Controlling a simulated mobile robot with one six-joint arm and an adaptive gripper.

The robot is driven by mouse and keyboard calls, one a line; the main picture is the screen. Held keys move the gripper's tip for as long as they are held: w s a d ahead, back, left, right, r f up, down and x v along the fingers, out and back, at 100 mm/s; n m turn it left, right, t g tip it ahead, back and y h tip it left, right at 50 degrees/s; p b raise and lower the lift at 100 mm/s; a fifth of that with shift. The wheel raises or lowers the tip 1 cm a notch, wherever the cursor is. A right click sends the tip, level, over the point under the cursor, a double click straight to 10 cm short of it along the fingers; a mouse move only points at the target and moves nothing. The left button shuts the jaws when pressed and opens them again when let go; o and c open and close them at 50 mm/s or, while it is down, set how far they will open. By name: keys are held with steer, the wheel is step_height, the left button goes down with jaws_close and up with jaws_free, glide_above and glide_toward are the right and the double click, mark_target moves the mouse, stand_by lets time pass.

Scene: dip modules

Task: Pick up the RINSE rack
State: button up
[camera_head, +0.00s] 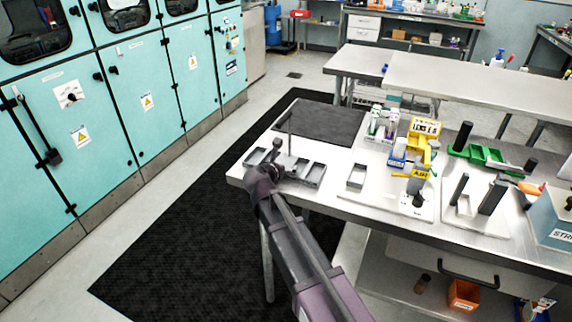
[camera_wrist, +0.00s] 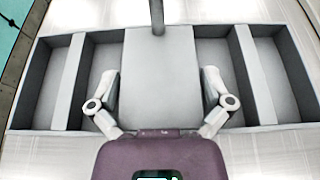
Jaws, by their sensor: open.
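A grey compartment rack (camera_head: 314,174) with an upright post (camera_head: 290,128) lies at the left end of the steel table. No RINSE label is readable on it. In the wrist view the rack (camera_wrist: 75,85) has open compartments on both sides of a flat solid middle block (camera_wrist: 157,50), where the post rises. My gripper (camera_wrist: 159,82) is open, with one finger on each side of the block. I cannot tell whether the fingers touch it. In the head view my gripper (camera_head: 277,171) is over the rack and partly hides it.
A dark mat (camera_head: 320,120) lies behind the rack. To the right are a small grey tray (camera_head: 356,177), a yellow device (camera_head: 421,140), a green tray (camera_head: 480,153) and dark posts (camera_head: 491,197). Teal cabinets (camera_head: 150,95) stand at left, across open floor.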

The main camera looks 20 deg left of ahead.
mark_target(289, 151)
stand_by(0.4)
steer(key=c, duration=1)
steer(key=shift+r, duration=0.2)
step_height(289, 151, up, 4)
steer(key=p, duration=0.4)
steer(key=s, duration=1)
steer(key=s+p, duration=0.1)
steer(key=s, duration=0.5)
steer(key=shift+a+r, duration=0.2)
steer(key=shift+r, duration=0.1)
